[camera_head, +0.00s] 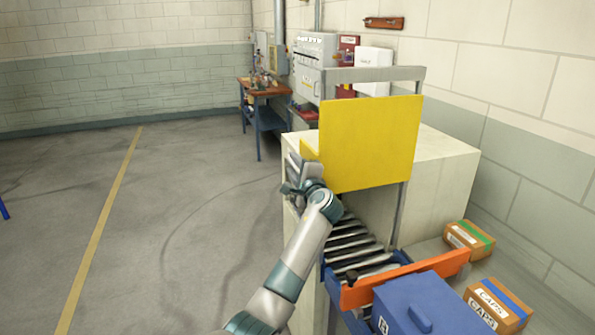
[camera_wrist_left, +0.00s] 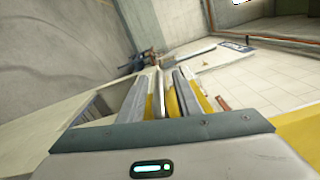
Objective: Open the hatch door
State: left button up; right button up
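The hatch door looks to be the yellow panel (camera_head: 370,145), standing upright in a grey frame (camera_head: 375,74) above a roller conveyor (camera_head: 350,240). A small yellow part (camera_head: 309,149) sticks out at its left side. My left gripper (camera_head: 295,165) is right beside that part, at the panel's left edge. In the left wrist view, the fingers (camera_wrist_left: 160,95) point forward with yellow strips (camera_wrist_left: 171,102) showing between and beside them. Whether they grip the yellow part is unclear. The wrist and the panel hide the contact. My right gripper is not in view.
A pale cabinet (camera_head: 440,165) surrounds the opening. An orange bar (camera_head: 405,280) crosses the conveyor's near end, with a blue box (camera_head: 425,308) before it. Cartons (camera_head: 470,238) labelled CAPS lie at the right. A workbench (camera_head: 265,92) stands behind.

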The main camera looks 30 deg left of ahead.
pick_arm(q)
jog(key=shift+d, duration=0.15)
jog(key=shift+s+d+f, duration=0.15)
jog(key=shift+s+d, duration=0.25)
jog(key=b+v, duration=0.6)
jog(key=v, duration=1)
